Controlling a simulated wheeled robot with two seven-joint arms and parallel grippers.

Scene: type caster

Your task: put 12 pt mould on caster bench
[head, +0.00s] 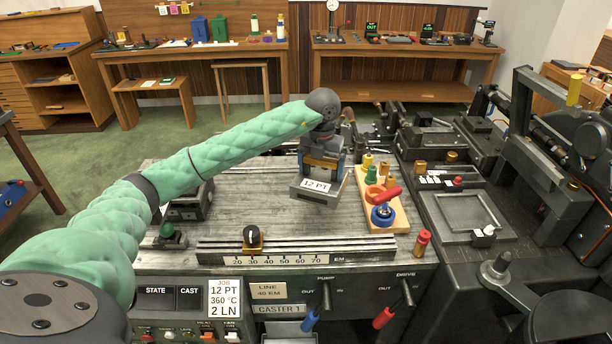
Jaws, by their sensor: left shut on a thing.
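The 12 pt mould (317,186) is a grey block with a white "12 PT" label and a brass-coloured band above it. It is over the middle of the grey caster bench (240,205), upright, with its label facing me. My left gripper (323,150) comes down on it from above and is shut on it; its fingertips are partly hidden against the mould. I cannot tell whether the mould's underside touches the bench top. My right gripper is not in view.
A wooden tray (401,217) with coloured pieces stands just right of the mould. A scale rail (300,247) with a black knob (251,236) runs along the front. Dark machinery (475,215) fills the right. Bare bench top lies left of the mould.

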